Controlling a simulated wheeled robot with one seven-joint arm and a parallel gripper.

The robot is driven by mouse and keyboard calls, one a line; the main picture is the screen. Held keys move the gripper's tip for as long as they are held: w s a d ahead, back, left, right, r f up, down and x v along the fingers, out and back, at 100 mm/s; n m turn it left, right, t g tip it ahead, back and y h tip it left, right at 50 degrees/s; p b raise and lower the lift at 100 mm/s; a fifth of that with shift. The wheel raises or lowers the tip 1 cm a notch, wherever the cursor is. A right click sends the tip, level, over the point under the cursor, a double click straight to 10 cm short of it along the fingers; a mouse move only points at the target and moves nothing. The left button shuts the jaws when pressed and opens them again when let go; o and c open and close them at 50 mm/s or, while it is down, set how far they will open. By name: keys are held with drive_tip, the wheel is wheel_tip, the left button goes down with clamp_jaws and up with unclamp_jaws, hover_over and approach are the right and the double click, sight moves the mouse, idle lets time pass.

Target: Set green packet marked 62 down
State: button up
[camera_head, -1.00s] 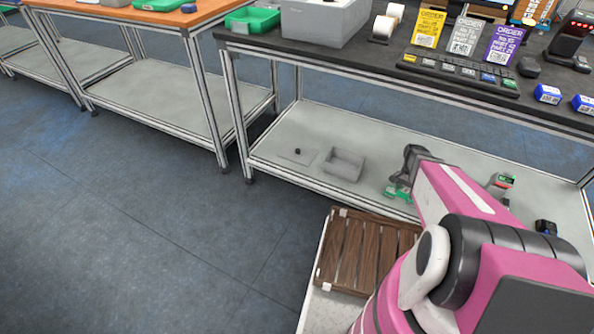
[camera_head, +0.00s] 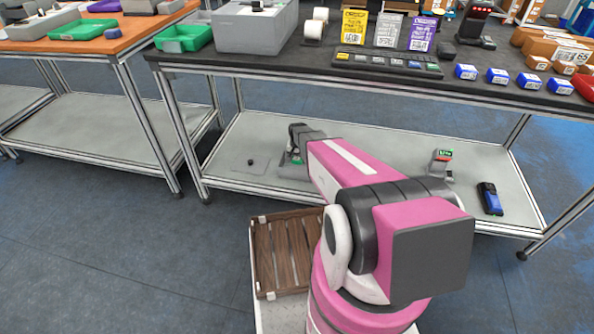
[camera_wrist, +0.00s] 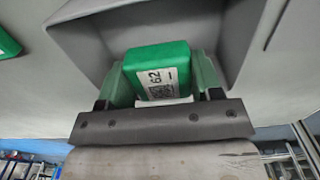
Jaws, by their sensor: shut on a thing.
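The green packet marked 62 (camera_wrist: 157,70) is between the two green fingers of my gripper (camera_wrist: 163,78), its label facing the wrist camera. My gripper is shut on it. In the wrist view, the packet is at the mouth of a grey bin (camera_wrist: 237,40), with bin walls around it. I cannot tell whether it touches the bin floor. In the head view my gripper (camera_head: 292,157) is low over the lower shelf (camera_head: 230,142). The packet and most of the bin are hidden there by my gripper and arm.
A flat plate with a black knob (camera_head: 250,161) lies left of my gripper on the shelf. The dark tabletop (camera_head: 300,65) is overhead. A wooden crate (camera_head: 262,255) is in front.

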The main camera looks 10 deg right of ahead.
sight(298, 158)
drive_tip(key=shift+f, duration=3.55)
drive_tip(key=shift+f, duration=0.1)
drive_tip(key=o, duration=1)
wheel_tip(298, 158, up, 12)
drive_tip(key=shift+f, duration=0.1)
drive_tip(key=s+r+n, duration=0.1)
drive_tip(key=s+r, duration=0.5)
drive_tip(key=s, duration=0.2)
drive_tip(key=s+r+n, duration=0.2)
drive_tip(key=s+r, duration=0.5)
drive_tip(key=s, duration=0.1)
drive_tip(key=s+r+n, duration=0.1)
drive_tip(key=s+r, duration=0.6)
drive_tip(key=s, duration=0.2)
drive_tip(key=shift+r, duration=0.25)
